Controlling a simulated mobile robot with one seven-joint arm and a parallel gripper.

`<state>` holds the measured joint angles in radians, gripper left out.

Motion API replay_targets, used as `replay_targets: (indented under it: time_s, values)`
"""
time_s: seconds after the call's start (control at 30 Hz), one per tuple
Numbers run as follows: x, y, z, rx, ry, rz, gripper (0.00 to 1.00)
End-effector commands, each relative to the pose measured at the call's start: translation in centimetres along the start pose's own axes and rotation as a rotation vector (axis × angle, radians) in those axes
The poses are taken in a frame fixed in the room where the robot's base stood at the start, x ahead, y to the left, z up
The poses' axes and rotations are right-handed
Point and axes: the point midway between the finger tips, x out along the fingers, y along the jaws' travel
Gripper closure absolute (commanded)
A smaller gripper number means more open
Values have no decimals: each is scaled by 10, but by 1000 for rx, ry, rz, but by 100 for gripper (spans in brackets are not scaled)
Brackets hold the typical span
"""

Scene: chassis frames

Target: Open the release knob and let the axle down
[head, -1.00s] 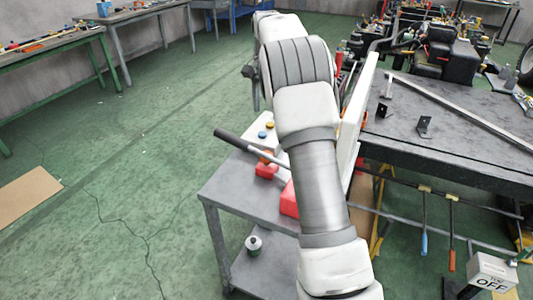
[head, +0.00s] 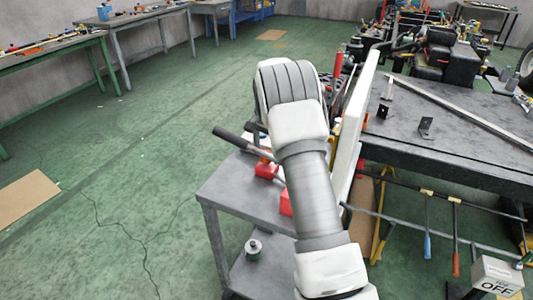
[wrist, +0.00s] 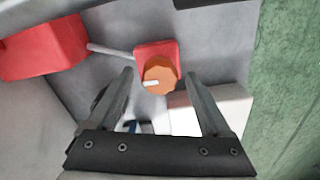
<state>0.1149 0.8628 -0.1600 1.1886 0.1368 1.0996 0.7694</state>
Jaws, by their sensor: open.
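In the wrist view, an orange faceted knob (wrist: 158,76) with a pale mark on its face sits on a small red block (wrist: 160,51). My gripper (wrist: 158,73) is open, its two dark fingers on either side of the knob as seen here. I cannot tell how deep the fingers reach or whether they touch it. A thin metal rod (wrist: 110,52) runs between this red block and a larger red block (wrist: 45,40). In the head view, my arm hides the gripper. Red parts (head: 266,170) and a black-handled bar (head: 232,138) show on the grey cart. I cannot make out the axle clearly.
The grey cart (head: 225,185) stands beside a dark workbench (head: 450,155), with an upright white panel (head: 350,135) between. A bottle (head: 253,248) stands on the cart's lower shelf. Bars and hand tools (head: 427,225) hang below the bench. Green floor to the left is open.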

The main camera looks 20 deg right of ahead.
Motion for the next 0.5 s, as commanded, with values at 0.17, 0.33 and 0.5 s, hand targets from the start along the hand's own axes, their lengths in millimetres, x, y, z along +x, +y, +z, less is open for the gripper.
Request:
replay_targets:
  time_s: [0.17, 0.33, 0.5]
  values:
    - [2, 0, 0, 0, 0, 0, 17]
    - [2, 0, 0, 0, 0, 0, 28]
    - [2, 0, 0, 0, 0, 0, 58]
